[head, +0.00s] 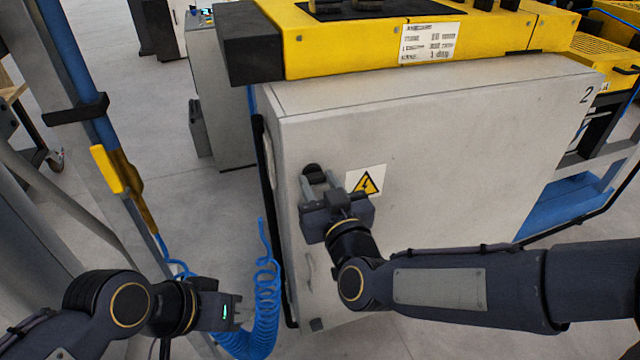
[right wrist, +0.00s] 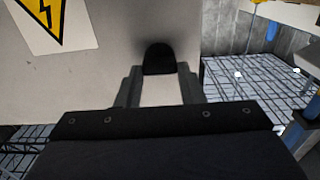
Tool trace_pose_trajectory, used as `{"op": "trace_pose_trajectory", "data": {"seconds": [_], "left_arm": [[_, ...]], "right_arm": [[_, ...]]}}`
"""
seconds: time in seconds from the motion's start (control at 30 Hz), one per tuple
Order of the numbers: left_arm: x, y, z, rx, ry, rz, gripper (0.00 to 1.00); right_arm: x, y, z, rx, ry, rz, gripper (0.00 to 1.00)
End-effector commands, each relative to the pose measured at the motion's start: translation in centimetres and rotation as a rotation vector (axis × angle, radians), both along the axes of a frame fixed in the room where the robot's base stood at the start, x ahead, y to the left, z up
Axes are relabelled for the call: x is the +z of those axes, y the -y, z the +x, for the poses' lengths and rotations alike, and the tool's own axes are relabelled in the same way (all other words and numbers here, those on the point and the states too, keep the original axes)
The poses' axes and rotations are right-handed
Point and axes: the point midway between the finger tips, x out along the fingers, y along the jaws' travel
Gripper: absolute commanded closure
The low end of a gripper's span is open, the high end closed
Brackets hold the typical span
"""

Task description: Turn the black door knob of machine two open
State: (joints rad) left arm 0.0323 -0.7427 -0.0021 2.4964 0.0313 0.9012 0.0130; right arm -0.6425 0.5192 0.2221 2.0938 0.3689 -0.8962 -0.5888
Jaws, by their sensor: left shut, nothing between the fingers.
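Machine two is the light grey cabinet (head: 440,130) with a "2" at its upper right corner. Its black door knob (head: 312,171) is on the left part of the front face, left of a yellow warning sign. My right gripper (head: 320,183) is at the knob, its two fingers apart. In the right wrist view the fingertips lie on either side of the knob (right wrist: 158,58), close to its edges. Whether they touch it is unclear. The knob's lower end is between the fingers. My left gripper (head: 243,316) is shut and empty at lower left, away from the knob.
A coiled blue hose (head: 264,305) hangs beside my left gripper. A handle (head: 309,270) is on the cabinet below the knob. A blue post with a yellow block (head: 106,168) stands at left. A yellow unit (head: 350,40) tops the cabinet.

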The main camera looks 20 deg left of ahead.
Motion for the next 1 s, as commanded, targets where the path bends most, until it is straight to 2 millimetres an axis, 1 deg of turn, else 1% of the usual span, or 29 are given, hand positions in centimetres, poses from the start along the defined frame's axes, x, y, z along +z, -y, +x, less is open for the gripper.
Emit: {"op": "trace_pose_trajectory", "data": {"seconds": [0.03,0.07,0.1,0.27,0.47,0.67,1.0], "left_arm": [[0.0,0.0,0.0,0.0,0.0,0.0,1.0],[0.0,0.0,0.0,0.0,0.0,0.0,1.0],[0.0,0.0,0.0,0.0,0.0,0.0,1.0],[-0.2,0.0,0.0,0.0,0.0,0.0,1.0],[-1.2,0.0,0.0,0.0,0.0,0.0,1.0],[-3.0,0.0,0.0,0.0,0.0,0.0,1.0],[-6.5,0.0,0.0,0.0,0.0,0.0,1.0]], "right_arm": [[0.0,0.0,0.0,0.0,0.0,0.0,0.83],[0.0,0.0,0.0,0.0,0.0,0.0,0.87],[0.0,0.0,0.0,0.0,0.0,0.0,0.88],[-0.1,0.0,0.0,-0.001,-0.005,0.009,0.88],[-0.3,0.1,0.0,-0.001,-0.04,0.061,0.88],[-0.5,0.2,0.1,-0.001,-0.115,0.176,0.88],[-0.5,0.3,0.2,0.0,-0.293,0.439,0.88]]}}
